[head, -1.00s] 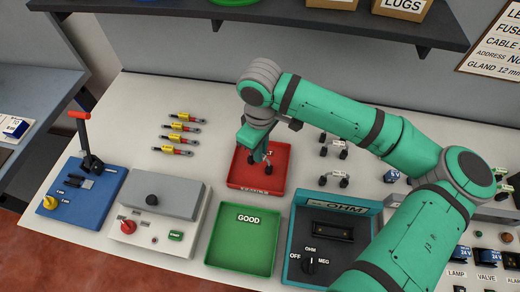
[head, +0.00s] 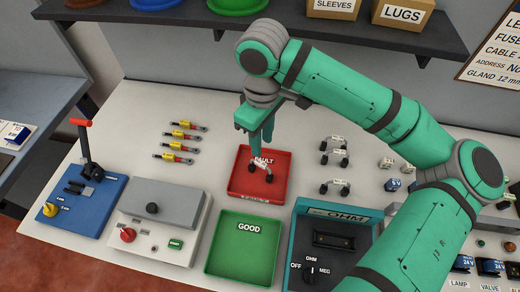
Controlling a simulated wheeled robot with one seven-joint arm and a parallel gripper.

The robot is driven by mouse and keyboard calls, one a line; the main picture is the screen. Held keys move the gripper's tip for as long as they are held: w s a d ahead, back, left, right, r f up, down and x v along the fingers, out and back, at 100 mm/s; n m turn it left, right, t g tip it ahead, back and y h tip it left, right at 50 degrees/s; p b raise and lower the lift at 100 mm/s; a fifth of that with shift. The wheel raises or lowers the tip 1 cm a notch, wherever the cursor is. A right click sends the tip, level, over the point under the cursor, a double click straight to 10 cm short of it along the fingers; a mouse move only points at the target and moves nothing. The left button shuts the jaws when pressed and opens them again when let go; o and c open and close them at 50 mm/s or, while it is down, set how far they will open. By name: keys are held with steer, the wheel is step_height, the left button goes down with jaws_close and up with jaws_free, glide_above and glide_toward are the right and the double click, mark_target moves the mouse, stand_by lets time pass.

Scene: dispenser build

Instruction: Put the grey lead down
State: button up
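A small grey lead (head: 261,172) with dark ends and a pale tag lies in the red tray (head: 242,185) marked FAULT. My gripper (head: 262,138) is above the back part of this tray, pointing down. Its two fingers look a little apart, with nothing seen between them. The gripper is clear of the lead. The lead's tag is too small to read.
A green GOOD tray (head: 240,262) is empty in front of the red tray. The OHM meter (head: 334,262) stands to its right, a grey press box (head: 158,208) to its left. A shelf (head: 200,14) overhangs the back.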

steer(key=shift+a+r, duration=0.1)
steer(key=shift+r, duration=1.4)
